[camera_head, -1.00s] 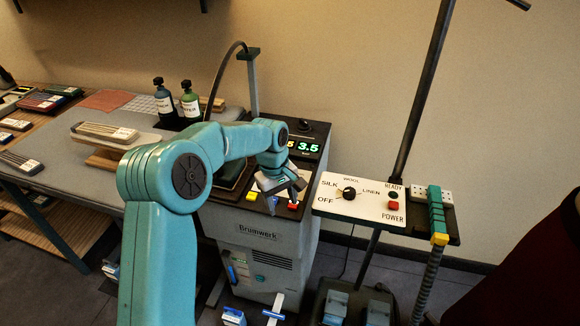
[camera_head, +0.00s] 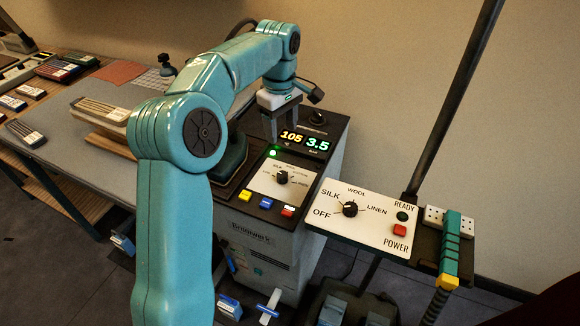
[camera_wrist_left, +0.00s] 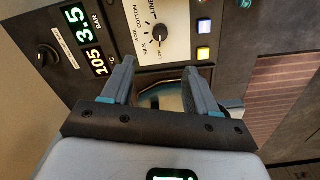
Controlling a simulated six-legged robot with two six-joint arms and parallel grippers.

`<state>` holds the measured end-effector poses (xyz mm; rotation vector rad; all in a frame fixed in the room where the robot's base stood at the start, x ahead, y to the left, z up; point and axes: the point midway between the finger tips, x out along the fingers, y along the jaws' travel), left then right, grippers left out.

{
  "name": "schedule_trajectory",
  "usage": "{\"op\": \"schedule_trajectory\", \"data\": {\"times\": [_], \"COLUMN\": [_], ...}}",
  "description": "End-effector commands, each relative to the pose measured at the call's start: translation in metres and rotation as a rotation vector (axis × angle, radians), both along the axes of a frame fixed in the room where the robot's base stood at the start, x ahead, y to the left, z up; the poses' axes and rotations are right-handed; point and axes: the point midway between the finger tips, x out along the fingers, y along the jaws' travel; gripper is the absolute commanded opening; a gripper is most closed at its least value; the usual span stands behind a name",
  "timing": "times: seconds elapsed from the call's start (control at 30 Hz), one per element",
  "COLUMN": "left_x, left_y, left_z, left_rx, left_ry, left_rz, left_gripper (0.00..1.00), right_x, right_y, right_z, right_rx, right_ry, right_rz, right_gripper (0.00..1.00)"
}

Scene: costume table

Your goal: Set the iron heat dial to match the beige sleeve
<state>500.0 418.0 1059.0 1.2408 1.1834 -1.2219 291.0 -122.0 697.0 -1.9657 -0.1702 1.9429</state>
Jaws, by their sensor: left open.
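The iron station's heat dial (camera_head: 282,177) is a black knob on a white panel. It shows in the left wrist view (camera_wrist_left: 159,31) with Silk, Wool, Cotton and Linen marks; I cannot tell its exact setting. The iron (camera_head: 232,155) rests beside that panel, partly behind my arm. A beige, striped piece with a white tag (camera_head: 100,110), which looks like the sleeve, lies on a small board on the table. My right gripper is out of view.
The display (camera_head: 304,141) reads 105 and 3.5. Yellow, blue and red buttons (camera_head: 266,203) line the station's front edge. A separate panel (camera_head: 375,228) with its own dial (camera_head: 350,209) stands right, beside a dark pole (camera_head: 456,100). Tagged pieces (camera_head: 62,68) lie far left.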

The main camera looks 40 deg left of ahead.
Motion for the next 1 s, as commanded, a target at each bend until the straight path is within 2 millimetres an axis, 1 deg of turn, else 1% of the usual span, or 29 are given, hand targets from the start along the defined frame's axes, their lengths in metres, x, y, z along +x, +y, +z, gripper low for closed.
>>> {"op": "schedule_trajectory", "data": {"times": [0.07,0.17,0.27,0.6,0.7,0.83,1.0], "left_x": [-0.003,-0.006,-0.008,-0.009,-0.008,-0.007,-0.004], "left_y": [0.001,0.001,0.000,-0.001,-0.001,-0.001,-0.001], "left_z": [0.000,-0.008,-0.026,-0.106,-0.126,-0.146,-0.159], "left_rx": [0.002,0.002,0.000,-0.001,0.000,0.001,0.002], "left_ry": [0.001,0.004,0.007,0.006,0.006,0.005,0.002], "left_rz": [0.007,0.009,0.008,0.008,0.008,0.008,0.008], "left_gripper": [0.59,0.59,0.59,0.59,0.59,0.59,0.59], "right_x": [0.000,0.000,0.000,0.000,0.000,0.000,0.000], "right_y": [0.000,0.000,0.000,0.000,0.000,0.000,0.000], "right_z": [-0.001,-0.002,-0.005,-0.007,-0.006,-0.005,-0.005], "right_rx": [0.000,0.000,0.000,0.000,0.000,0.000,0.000], "right_ry": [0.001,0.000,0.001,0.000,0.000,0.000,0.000], "right_rz": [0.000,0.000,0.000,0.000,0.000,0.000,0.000], "right_gripper": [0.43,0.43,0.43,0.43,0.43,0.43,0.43]}}
